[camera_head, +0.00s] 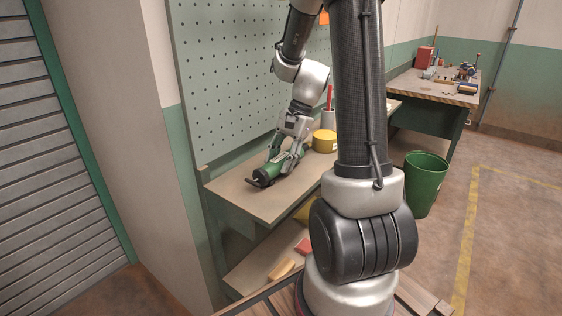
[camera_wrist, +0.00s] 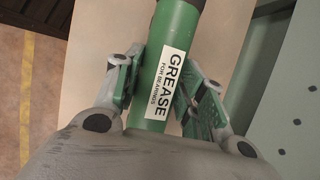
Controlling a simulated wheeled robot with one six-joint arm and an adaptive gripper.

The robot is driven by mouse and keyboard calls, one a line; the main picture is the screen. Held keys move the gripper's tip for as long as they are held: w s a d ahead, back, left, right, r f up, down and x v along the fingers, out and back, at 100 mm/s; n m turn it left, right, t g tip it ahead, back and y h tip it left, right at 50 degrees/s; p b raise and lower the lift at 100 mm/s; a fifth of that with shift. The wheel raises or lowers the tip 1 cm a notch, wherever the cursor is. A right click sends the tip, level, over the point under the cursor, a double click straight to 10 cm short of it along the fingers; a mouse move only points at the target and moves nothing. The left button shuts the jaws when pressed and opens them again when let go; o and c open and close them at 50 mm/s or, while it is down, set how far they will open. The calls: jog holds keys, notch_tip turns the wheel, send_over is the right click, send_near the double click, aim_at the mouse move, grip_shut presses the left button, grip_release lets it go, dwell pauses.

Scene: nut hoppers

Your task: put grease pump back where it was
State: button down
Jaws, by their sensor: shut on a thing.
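The grease pump is a green cylinder with a dark end and a white label reading "GREASE FOR BEARINGS". It lies at the left part of the wooden bench top (camera_head: 247,205) below the pegboard, and the grease pump (camera_head: 266,170) shows in the head view. In the wrist view the grease pump (camera_wrist: 178,50) runs up between the fingers. My gripper (camera_head: 286,160) is shut on its body from above; in the wrist view my gripper (camera_wrist: 160,90) has a finger on each side. Whether the pump rests on the bench or hangs just above it, I cannot tell.
A yellow round container (camera_head: 325,141) and a grey cup (camera_head: 328,119) holding a red tool stand right of the pump. A lower shelf (camera_head: 258,262) holds small blocks. A green bin (camera_head: 425,183) and a cluttered second bench (camera_head: 435,88) are at the right. The bench's front left is clear.

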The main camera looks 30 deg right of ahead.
jog(key=shift+f, duration=0.25)
jog(key=shift+f, duration=0.1)
jog(key=c, duration=0.9)
grip_release()
jog(key=v, duration=1.2)
jog(key=s+a+r+n+t+h, duration=0.1)
jog(key=s+a+n, duration=0.1)
jog(key=s+n, duration=0.2)
jog(key=s+a+r+n+t+h, duration=0.2)
jog(key=s+a+n, duration=0.1)
jog(key=s+n, duration=0.2)
jog(key=s+a+r+n+t+h, duration=0.1)
jog(key=s+a+n, duration=0.2)
jog(key=s, duration=0.4)
jog(key=shift+s+r+n+h, duration=0.25)
jog(key=shift+r+n+h, duration=0.15)
jog(key=shift+n, duration=0.4)
